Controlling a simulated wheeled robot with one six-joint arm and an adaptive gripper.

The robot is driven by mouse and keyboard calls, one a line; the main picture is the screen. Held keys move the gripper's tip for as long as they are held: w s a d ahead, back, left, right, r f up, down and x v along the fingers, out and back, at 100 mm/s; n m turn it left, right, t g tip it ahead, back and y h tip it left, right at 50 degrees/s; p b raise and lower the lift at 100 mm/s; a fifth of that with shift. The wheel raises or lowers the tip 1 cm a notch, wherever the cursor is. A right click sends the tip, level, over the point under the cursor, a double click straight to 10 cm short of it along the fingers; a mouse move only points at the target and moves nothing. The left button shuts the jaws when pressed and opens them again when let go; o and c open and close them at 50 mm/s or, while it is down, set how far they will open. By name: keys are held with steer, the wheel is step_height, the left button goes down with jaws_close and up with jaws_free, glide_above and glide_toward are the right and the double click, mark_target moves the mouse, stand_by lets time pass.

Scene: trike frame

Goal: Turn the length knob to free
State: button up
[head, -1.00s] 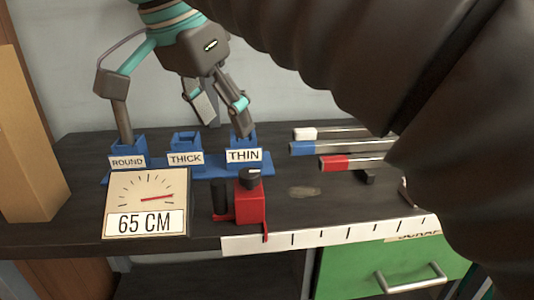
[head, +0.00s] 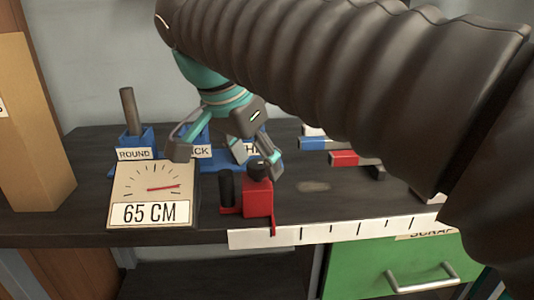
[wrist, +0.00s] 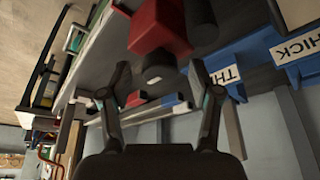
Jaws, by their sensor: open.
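The red stop block (head: 258,198) sits at the bench's front edge, with a black round knob (head: 260,168) on top. In the wrist view the red block (wrist: 158,28) and its dark knob (wrist: 157,62) hang upside down, ahead of and between my fingertips. My gripper (head: 230,160) is open and empty, its fingers reaching down around the knob area without visibly touching it; the wrist view shows the two spread fingers (wrist: 160,92). Any marking on the knob is too small to read. The gauge (head: 152,193) beside it reads 65 CM.
A black upright cylinder (head: 226,187) stands left of the red block. Behind are blue holders, with a brown rod (head: 130,111) in ROUND. Blue-ended (head: 315,143) and red-ended (head: 345,158) tubes lie to the right. A white ruler strip (head: 330,231) runs along the front edge.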

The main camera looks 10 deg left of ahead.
steer(key=c, duration=1.1)
steer(key=shift+c, duration=0.2)
